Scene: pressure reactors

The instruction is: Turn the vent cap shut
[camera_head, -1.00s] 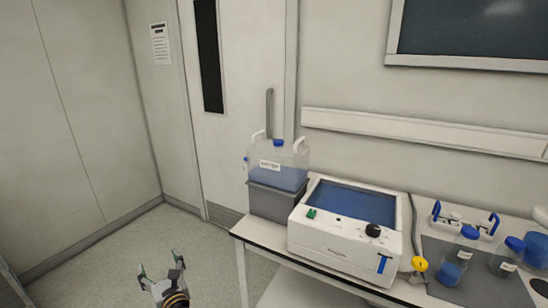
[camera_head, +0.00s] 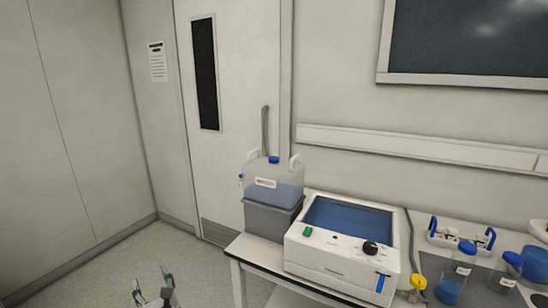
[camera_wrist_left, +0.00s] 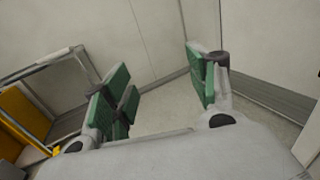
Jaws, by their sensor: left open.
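A clear carboy (camera_head: 272,181) with blue liquid and a white label stands on a grey box at the left end of the bench. A blue cap (camera_head: 273,159) sits on its top, and a small blue fitting (camera_head: 241,177) shows on its left side. I cannot tell which is the vent cap, or whether either is loose. My left gripper (camera_head: 152,279) is at the bottom of the head view, left of the bench and well apart from the carboy. It is open and empty. Its green-padded fingers (camera_wrist_left: 160,88) also show spread in the left wrist view. My right gripper is not in view.
The grey box (camera_head: 268,220) supports the carboy. A white bath unit (camera_head: 340,252) with a black knob stands beside it. Blue-capped bottles (camera_head: 456,275) and a white rack (camera_head: 461,235) are at right. The floor left of the bench (camera_head: 165,260) is clear.

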